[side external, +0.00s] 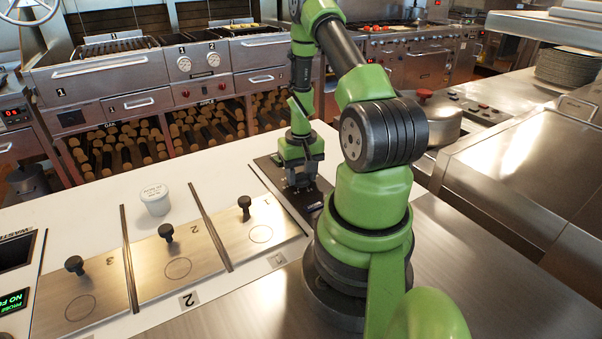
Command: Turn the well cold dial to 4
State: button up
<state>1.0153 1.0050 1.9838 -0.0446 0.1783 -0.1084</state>
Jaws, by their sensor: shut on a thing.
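My gripper (302,184) points straight down over a dark control panel (268,168) at the right end of the white counter. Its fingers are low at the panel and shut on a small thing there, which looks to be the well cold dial. The fingers hide the dial, so its pointer and numbers cannot be read. A small dark piece shows on the panel just in front of the fingers, too small to make out.
Steel lids numbered 1 (262,232), 2 (178,262) and 3 (80,300), with black knobs, lie left of my arm. A white tub (155,199) stands behind them. Grills (190,75) stand behind the counter. A lidded pot (432,118) stands at right.

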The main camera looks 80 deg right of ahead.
aim_at(301, 172)
jog(key=shift+d+n, duration=0.1)
jog(key=shift+n, duration=0.8)
jog(key=o, duration=0.9)
jog(key=shift+r, duration=0.15)
notch_tip(301, 172, up, 10)
jog(key=shift+f, duration=0.15)
jog(key=shift+w, duration=0.1)
